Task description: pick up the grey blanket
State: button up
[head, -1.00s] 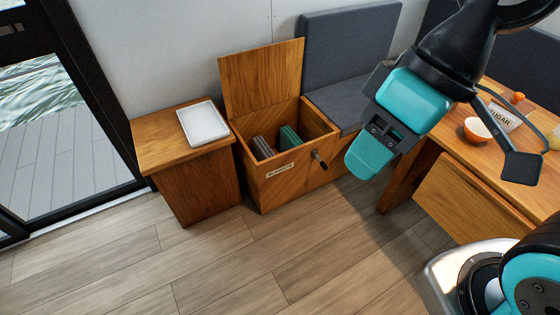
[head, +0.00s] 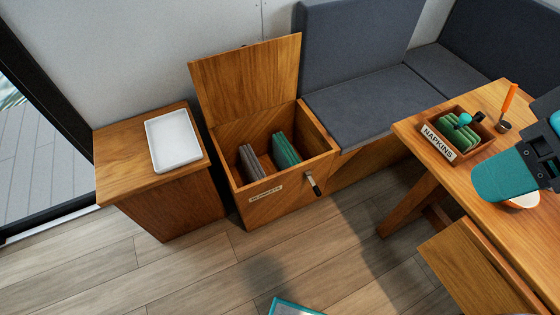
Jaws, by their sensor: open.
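The grey blanket (head: 251,163) is folded and stands on edge inside an open wooden box (head: 290,185), at its left side. A folded green blanket (head: 286,150) stands to its right with a gap between them. The box's lid (head: 247,80) is raised at the back. My gripper (head: 527,172) is at the right edge of the head view, over the table and far to the right of the box. It is open, with one teal finger in view and the rest cut off by the frame. I see nothing held in it.
A side table with a white tray (head: 172,140) stands left of the box. A grey-cushioned bench (head: 370,105) is behind right. The wooden table (head: 495,95) holds a napkins box (head: 436,143) and a partly hidden bowl (head: 524,201).

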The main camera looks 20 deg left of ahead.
aim_at(254, 172)
jog(key=u, duration=0.15)
jog(key=i, duration=0.75)
jog(key=u, duration=0.85)
jog(key=i, duration=0.45)
jog(key=u, duration=0.5)
